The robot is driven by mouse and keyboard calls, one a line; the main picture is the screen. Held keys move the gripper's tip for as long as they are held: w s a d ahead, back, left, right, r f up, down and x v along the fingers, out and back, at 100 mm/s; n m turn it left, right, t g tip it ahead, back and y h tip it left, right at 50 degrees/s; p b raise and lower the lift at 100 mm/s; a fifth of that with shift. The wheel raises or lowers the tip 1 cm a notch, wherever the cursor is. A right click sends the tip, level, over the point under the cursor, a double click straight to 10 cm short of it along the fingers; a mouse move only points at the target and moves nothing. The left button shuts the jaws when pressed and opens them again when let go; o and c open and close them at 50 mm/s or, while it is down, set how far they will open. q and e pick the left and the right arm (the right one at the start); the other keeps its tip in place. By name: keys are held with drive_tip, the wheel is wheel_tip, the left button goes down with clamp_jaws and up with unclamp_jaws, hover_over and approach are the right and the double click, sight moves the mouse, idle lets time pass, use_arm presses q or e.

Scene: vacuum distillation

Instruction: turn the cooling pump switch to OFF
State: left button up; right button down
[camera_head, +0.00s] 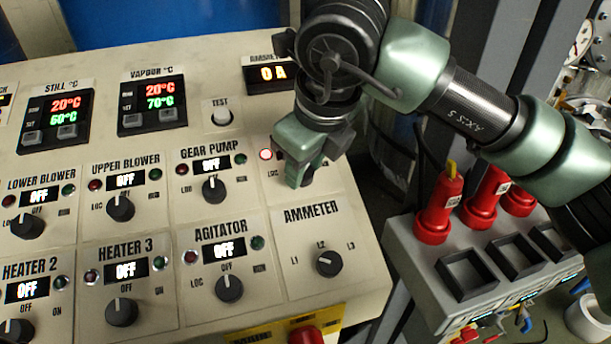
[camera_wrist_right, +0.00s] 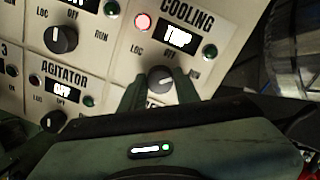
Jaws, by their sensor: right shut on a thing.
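The cooling pump switch is a dark round knob (camera_wrist_right: 160,78) under the COOLING label in the right wrist view. Its pale mark points to the right, towards RUN rather than up at OFF. The display (camera_wrist_right: 178,38) above it is too bright to read. The lamp (camera_wrist_right: 143,22) on its left glows red; the green one (camera_wrist_right: 209,51) on its right looks dim. My right gripper (camera_wrist_right: 161,88) is shut on the knob, one finger on each side. In the head view my right gripper (camera_head: 303,178) hides the knob and most of its panel. My left gripper is not in view.
The gear pump knob (camera_head: 213,189), agitator knob (camera_head: 229,288) and ammeter knob (camera_head: 328,263) are close by on the same panel. A grey box with red plugs (camera_head: 437,215) stands to the right, beyond a dark gap.

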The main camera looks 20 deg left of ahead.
drive_tip(key=shift+f+n+b, duration=0.2)
drive_tip(key=shift+n+b, duration=0.6)
drive_tip(key=shift+n, duration=0.1)
drive_tip(key=n+b, duration=0.1)
drive_tip(key=n, duration=0.1)
drive_tip(key=shift+a+r+n, duration=0.1)
drive_tip(key=shift+n, duration=0.3)
drive_tip(key=n+b, duration=0.1)
drive_tip(key=n, duration=0.3)
drive_tip(key=shift+s, duration=0.1)
drive_tip(key=shift+n+b, duration=0.3)
drive_tip(key=c, duration=1.3)
unclamp_jaws()
drive_tip(key=shift+o, duration=1.3)
drive_tip(key=shift+a, duration=0.15)
drive_tip(key=b+v, duration=0.1)
drive_tip(key=v, duration=0.6)
drive_tip(key=shift+r, duration=0.4)
